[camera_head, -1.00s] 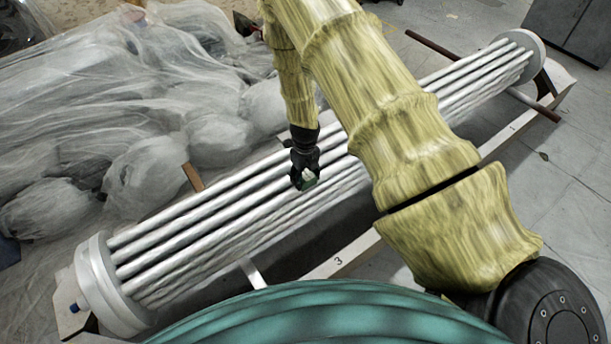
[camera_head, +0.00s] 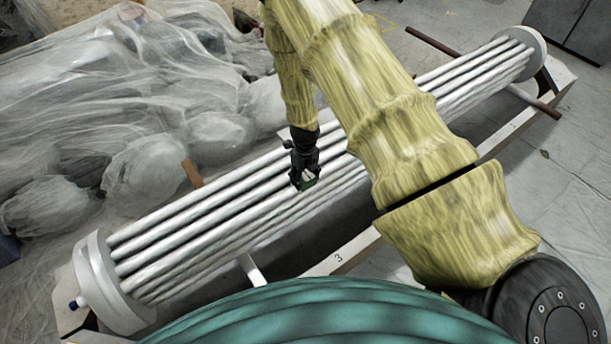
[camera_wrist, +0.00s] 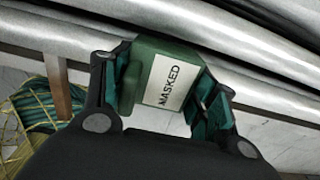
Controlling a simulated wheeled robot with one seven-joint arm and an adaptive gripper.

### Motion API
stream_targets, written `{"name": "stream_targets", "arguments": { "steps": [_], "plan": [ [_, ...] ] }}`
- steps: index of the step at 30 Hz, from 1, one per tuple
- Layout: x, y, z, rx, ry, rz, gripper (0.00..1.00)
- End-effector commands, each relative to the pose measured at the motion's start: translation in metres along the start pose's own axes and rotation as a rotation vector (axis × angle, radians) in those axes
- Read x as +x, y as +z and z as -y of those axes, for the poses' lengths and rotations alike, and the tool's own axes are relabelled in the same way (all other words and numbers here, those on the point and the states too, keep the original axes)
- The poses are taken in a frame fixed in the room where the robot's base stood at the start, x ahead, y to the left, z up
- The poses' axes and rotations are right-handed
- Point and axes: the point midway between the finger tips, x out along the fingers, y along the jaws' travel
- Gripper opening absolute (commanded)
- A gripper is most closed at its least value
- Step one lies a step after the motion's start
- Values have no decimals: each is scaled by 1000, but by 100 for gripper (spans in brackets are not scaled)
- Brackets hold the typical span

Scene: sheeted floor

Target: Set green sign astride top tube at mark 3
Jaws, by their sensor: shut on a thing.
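My gripper (camera_head: 304,184) is over the near side of the bundle of silver tubes (camera_head: 215,215), around the middle of its length. In the head view the green sign (camera_head: 307,184) is small and mostly hidden by the fingers. A mark "3" (camera_head: 338,258) is on the pale beam in front of the tubes, a little right of the gripper.
Round end plates (camera_head: 95,270) cap the tube bundle, which rests on a frame with brown rods (camera_head: 193,175). Plastic-sheeted objects (camera_head: 110,100) fill the area behind. A dark cabinet (camera_head: 575,30) stands at the far right. Open sheeted floor (camera_head: 560,190) lies at right.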

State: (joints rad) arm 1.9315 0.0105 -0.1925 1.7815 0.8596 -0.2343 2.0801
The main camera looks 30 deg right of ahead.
Motion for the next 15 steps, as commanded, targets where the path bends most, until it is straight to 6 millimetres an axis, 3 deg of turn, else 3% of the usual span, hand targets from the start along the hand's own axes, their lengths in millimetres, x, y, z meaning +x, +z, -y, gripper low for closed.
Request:
{"name": "stream_targets", "arguments": {
  "steps": [15],
  "plan": [
    [-8,-1,0,0,0,-2,32]
  ]
}}
